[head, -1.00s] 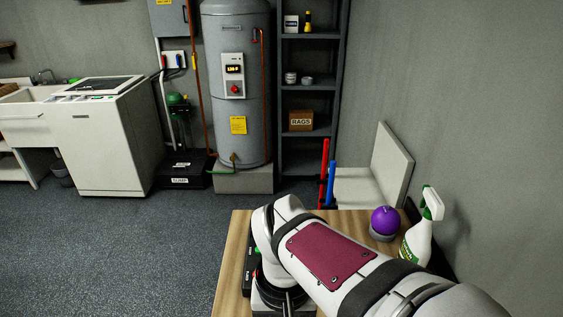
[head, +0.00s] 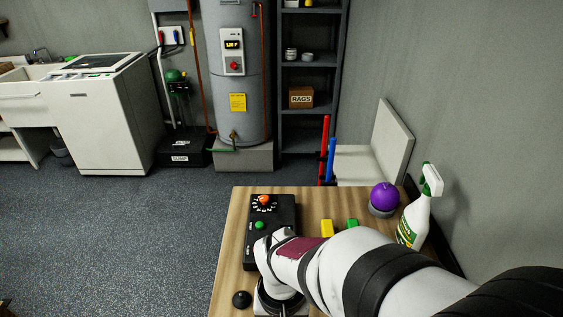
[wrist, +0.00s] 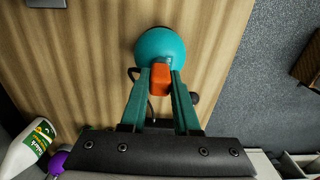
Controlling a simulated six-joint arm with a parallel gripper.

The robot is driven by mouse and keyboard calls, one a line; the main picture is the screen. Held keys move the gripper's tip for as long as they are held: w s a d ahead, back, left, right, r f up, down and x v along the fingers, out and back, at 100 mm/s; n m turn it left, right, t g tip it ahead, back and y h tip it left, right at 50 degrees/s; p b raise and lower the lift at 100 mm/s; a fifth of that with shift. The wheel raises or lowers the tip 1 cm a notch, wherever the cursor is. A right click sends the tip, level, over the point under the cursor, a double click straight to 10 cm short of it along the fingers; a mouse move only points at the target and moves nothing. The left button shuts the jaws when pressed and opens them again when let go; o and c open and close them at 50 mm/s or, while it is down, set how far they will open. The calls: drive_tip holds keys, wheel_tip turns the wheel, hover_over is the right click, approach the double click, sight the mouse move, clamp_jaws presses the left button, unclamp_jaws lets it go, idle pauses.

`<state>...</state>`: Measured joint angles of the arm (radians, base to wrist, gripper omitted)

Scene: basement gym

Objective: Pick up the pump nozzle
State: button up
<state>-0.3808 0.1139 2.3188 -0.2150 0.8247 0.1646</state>
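In the wrist view my gripper (wrist: 161,78) reaches over the wooden table with its two green fingers spread around a small orange piece (wrist: 160,80). The piece sits between the fingertips, next to a teal ball (wrist: 165,47). I cannot tell whether the fingers press on it. A thin dark cord or hose (wrist: 133,73) curves beside the left finger. No part is clearly recognisable as the pump nozzle; the orange piece may belong to it. In the head view my arm hides the gripper and the teal ball.
The table (head: 236,222) holds a black control box (head: 285,212) with an orange knob, yellow (head: 327,228) and green (head: 352,224) blocks, a purple ball (head: 384,197) and a white spray bottle (head: 416,222). A small black knob-like thing (head: 242,299) lies at the front left.

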clamp_jaws()
drive_tip(key=shift+r, duration=0.35)
drive_tip(key=r, duration=0.2)
drive_tip(key=d+r, duration=0.1)
drive_tip(key=r, duration=0.1)
drive_tip(key=s+d+r, duration=0.2)
drive_tip(key=d+r, duration=0.8)
drive_tip(key=shift+d+r, duration=0.25)
drive_tip(key=shift+r, duration=0.15)
drive_tip(key=shift+w, duration=0.1)
